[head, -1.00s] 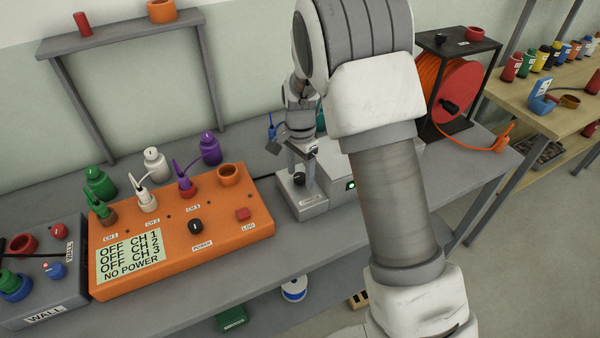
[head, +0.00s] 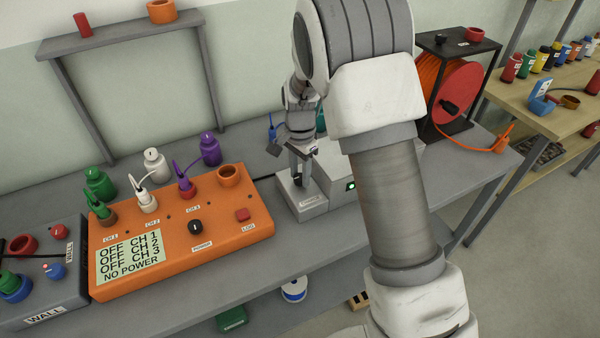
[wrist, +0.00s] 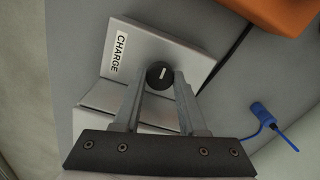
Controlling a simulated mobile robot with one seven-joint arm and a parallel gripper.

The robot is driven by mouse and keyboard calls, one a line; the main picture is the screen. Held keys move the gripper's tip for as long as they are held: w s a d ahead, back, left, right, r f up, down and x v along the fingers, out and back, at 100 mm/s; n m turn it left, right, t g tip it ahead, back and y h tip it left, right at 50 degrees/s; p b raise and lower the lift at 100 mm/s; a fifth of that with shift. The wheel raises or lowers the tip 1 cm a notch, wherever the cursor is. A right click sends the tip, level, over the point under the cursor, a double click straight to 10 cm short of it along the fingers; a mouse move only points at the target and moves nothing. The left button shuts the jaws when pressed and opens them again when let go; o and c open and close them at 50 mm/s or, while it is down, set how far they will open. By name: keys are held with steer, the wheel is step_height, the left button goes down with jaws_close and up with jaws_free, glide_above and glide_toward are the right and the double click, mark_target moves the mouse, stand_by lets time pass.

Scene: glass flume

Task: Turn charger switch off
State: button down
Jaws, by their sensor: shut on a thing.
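The charger (head: 305,203) is a light grey box on the bench with a low front part. Its CHARGE label also shows in the wrist view, on the grey plate (wrist: 178,40). The charger switch is a round black knob (wrist: 159,75) with a white line mark, beside the label. My gripper (wrist: 158,82) is shut on the knob, one finger on each side. In the head view my gripper (head: 302,172) stands over the low part and mostly hides the knob. A small green light (head: 351,185) glows on the taller grey part.
An orange box (head: 185,235) with knobs, plugs and a display reading OFF and NO POWER stands to the left. A blue plug with a cable (wrist: 262,114) lies near the charger. A red cable reel (head: 463,95) stands to the right.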

steer(key=n, duration=1.3)
steer(key=shift+n, duration=2.3)
steer(key=shift+c, duration=2.3)
jaws_free()
